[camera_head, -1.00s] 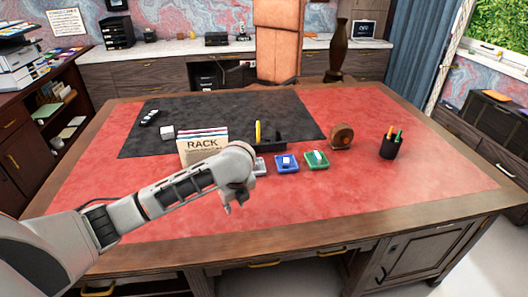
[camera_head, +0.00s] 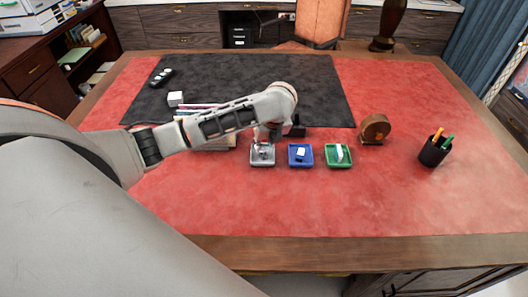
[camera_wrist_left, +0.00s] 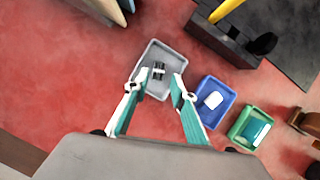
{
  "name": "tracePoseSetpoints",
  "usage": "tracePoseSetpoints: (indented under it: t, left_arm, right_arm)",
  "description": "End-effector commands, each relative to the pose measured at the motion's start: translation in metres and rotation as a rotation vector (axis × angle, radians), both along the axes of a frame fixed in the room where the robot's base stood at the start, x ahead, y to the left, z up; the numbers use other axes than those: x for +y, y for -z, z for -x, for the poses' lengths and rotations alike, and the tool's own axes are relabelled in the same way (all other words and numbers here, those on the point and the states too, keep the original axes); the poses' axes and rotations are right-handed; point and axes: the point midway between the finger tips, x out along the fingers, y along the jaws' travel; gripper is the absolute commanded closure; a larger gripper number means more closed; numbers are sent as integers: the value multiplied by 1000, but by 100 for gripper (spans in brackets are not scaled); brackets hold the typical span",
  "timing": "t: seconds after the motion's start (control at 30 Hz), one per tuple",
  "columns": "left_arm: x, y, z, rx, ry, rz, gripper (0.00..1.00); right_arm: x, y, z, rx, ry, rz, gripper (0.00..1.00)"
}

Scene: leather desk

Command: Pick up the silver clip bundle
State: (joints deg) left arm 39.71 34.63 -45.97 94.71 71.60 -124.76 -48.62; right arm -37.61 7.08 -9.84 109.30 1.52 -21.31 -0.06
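The silver clip bundle (camera_wrist_left: 158,71) is a small dark-and-silver cluster lying in the grey tray (camera_wrist_left: 172,57) in the left wrist view. The grey tray also shows in the head view (camera_head: 262,163), leftmost in a row of small trays. My left gripper (camera_wrist_left: 155,88) is open, with its two fingers spread over the near part of the grey tray. The clip bundle is seen between and beyond the fingertips, and nothing is held. In the head view the left gripper (camera_head: 264,138) points down above the grey tray, and the bundle is hard to make out. My right gripper is not in view.
A blue tray (camera_head: 300,163) and a green tray (camera_head: 338,163) stand just right of the grey one. A black organizer (camera_wrist_left: 228,43) is behind. A round brown object (camera_head: 375,129) and a pen cup (camera_head: 434,153) stand farther right. The front desk surface is clear.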

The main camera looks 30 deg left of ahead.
Motion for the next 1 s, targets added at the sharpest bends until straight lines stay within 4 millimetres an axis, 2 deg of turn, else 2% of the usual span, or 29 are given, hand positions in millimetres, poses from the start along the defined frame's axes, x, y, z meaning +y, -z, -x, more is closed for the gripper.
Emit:
tracePoseSetpoints:
  t: [0.33,0.67,0.77,0.8,1.0]
  left_arm:
    - [8,44,-3,2,-2,1,75]
    - [10,51,-5,1,1,1,75]
    - [10,51,-5,1,1,1,96]
    - [10,51,-5,1,0,1,99]
    - [10,51,-5,0,0,0,99]
  right_arm:
    - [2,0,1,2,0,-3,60]
    - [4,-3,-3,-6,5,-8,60]
    - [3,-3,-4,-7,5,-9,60]
    - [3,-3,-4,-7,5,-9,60]
    - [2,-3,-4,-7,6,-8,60]
